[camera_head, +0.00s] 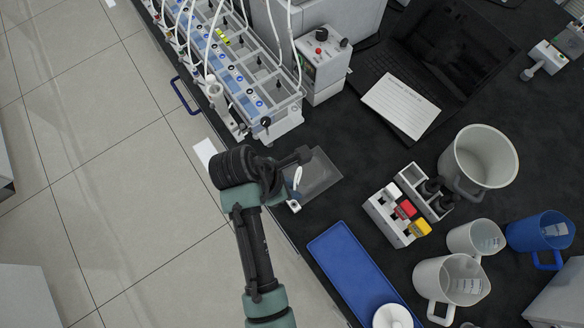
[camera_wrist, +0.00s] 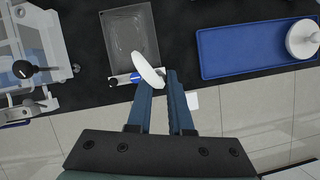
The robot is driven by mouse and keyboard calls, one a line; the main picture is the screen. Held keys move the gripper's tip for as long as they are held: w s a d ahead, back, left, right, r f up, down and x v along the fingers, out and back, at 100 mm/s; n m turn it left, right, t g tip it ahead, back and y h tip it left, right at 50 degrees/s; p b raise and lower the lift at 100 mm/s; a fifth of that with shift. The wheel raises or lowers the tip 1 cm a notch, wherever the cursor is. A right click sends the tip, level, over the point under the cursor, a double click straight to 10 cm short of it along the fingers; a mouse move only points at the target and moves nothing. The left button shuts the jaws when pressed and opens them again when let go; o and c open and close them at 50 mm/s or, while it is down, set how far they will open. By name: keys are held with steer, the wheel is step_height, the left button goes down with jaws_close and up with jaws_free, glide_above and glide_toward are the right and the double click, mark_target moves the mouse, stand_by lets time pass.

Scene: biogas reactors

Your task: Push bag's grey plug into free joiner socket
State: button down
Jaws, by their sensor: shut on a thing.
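The clear, flat bag (camera_head: 318,172) lies on the black bench top near its front edge. It also shows in the wrist view (camera_wrist: 132,38), just beyond my fingers. A white tube-like piece (camera_head: 298,177) rises from the bag's near end towards my gripper (camera_head: 303,156). In the wrist view this white piece (camera_wrist: 146,69) is an oval at my fingertips (camera_wrist: 160,80). My gripper is shut on it above the bag's near edge. I cannot make out the grey plug or a free joiner socket. A small white-and-blue fitting (camera_wrist: 122,79) lies at the bag's near edge.
The clear reactor rack (camera_head: 262,100) with white tubes stands left of the bag.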

steer(key=shift+r+p, duration=1.05)
steer(key=shift+p, duration=0.35)
